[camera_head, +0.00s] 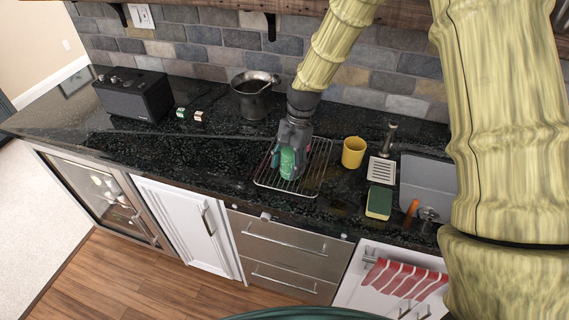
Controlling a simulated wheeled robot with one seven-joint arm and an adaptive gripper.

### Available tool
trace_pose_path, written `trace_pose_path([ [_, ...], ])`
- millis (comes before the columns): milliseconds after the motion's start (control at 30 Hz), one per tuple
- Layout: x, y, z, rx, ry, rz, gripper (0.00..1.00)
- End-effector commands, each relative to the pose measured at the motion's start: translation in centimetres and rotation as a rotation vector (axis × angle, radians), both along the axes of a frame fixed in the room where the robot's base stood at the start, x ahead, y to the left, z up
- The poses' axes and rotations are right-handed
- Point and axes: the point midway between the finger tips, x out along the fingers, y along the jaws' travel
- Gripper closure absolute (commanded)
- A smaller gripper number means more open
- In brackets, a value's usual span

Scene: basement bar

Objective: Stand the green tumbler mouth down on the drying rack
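The green tumbler (288,163) is at the wire drying rack (316,176) on the dark counter, seen in the head view. My gripper (290,147) comes down from above, with its fingers around the tumbler's upper part. The fingers hide much of the tumbler, so I cannot tell which end its mouth is at. It looks roughly upright. Whether its lower end touches the rack's wires is too small to tell.
A yellow cup (353,153) stands right of the rack, beside a white slotted dish (381,171) and a green-and-yellow sponge (378,203). The sink (428,180) is farther right. A metal pot (252,97) stands behind left.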

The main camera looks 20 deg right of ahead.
Motion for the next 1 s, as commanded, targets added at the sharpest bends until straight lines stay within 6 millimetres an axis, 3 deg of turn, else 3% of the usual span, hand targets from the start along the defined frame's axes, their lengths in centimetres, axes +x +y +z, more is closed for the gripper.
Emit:
trace_pose_path([
  [33,0.0,0.0,0.0,0.000,0.000,0.000,0.35],
  [100,0.0,0.0,0.0,0.000,0.000,0.000,0.22],
  [133,0.0,0.0,0.0,0.000,0.000,0.000,0.21],
  [567,0.1,-0.1,0.6,0.000,-0.001,0.000,0.21],
  [1000,1.2,-1.8,7.4,0.000,-0.004,0.000,0.21],
])
